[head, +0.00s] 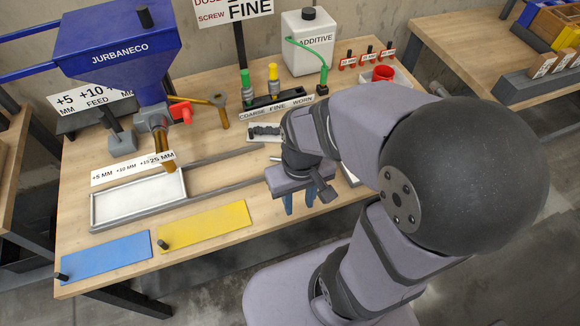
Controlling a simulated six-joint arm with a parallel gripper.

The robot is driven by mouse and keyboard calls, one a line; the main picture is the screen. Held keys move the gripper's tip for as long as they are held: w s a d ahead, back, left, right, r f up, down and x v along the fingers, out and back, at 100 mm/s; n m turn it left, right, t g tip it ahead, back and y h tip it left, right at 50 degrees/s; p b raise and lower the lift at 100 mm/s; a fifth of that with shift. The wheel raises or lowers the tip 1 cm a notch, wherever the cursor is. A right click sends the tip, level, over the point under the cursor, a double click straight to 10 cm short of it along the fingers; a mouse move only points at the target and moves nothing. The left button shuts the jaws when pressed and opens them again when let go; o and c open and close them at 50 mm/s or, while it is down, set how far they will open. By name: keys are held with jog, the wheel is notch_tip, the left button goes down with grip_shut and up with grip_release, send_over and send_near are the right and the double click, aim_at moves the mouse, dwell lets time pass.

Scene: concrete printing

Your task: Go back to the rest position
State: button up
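My gripper (300,205) hangs over the front right part of the workbench (225,182), pointing down. Its two blue fingers show apart, with nothing visible between them. My arm reaches in from the right and hides part of the bench behind it. The tips are near the bench's front edge, and I cannot tell their exact height.
A blue hopper (118,45) stands at the back left, above a white tray (140,198) on rails. Blue (107,257) and yellow (205,227) plates lie along the front. An additive jug (308,45), coloured screws and a red cup (383,73) stand at the back.

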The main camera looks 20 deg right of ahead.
notch_tip(320, 180, up, 7)
jog(key=p, duration=0.6)
jog(key=shift+p, duration=0.4)
